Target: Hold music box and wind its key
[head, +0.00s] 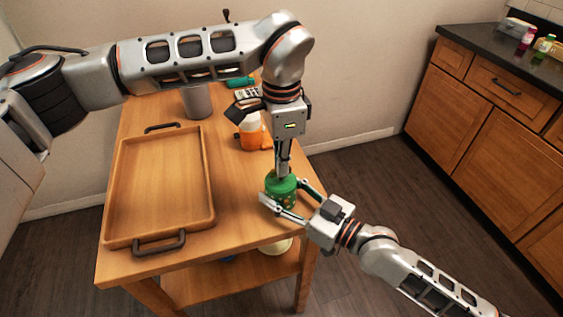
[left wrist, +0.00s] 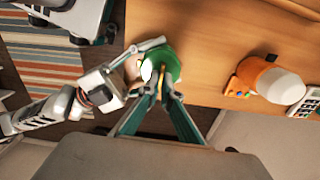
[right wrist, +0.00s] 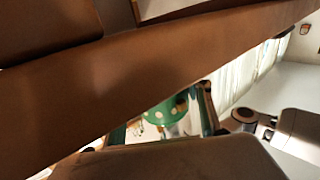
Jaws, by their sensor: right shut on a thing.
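The green music box (head: 280,190), round with light spots, is at the table's right front corner in the head view. My right gripper (head: 284,193) comes from the lower right and is shut on its sides; the spotted wall also shows between its fingers in the right wrist view (right wrist: 165,113). My left gripper (head: 284,168) points down over the box's top, with its fingertips close together. In the left wrist view those fingertips (left wrist: 162,88) meet the green top (left wrist: 173,64), and a small gold piece, perhaps the key, shows between them. Whether they grip it is unclear.
A wooden tray (head: 209,205) with dark handles covers the table's left part. An orange and white bottle (head: 250,133), a grey cup (head: 197,102) and a calculator-like device (head: 247,94) stand behind the box. The table edge (head: 313,205) is close to the box.

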